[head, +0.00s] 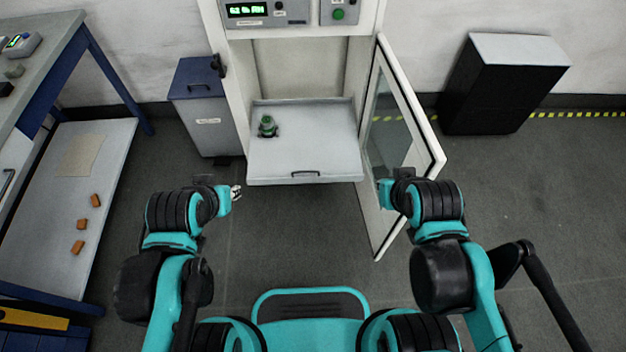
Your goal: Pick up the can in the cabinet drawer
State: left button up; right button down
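The cabinet (230,75) stands ahead with its glass door (410,120) swung open to the right. Inside it a grey drawer or shelf (310,150) with a dark handle shows its top surface. A small green can-like object (267,126) stands upright at the drawer's left rear. My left gripper (236,192) is below and left of the drawer's front edge, apart from the can; its fingers are small and their opening is unclear. My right gripper (385,190) is beside the open door, its fingers mostly hidden; I cannot tell if it touches the door.
A blue-framed bench (125,85) with orange blocks (80,222) on its lower shelf is at the left. A grey bin (205,115) stands left of the cabinet. A black box (500,90) is at the right rear. The floor before the drawer is clear.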

aim_at(266, 123)
jog(key=i+j+z, duration=0.5)
jog(key=z, duration=0.2)
jog(key=i+j+z, duration=0.1)
jog(key=j+z, duration=0.25)
jog(key=j, duration=0.15)
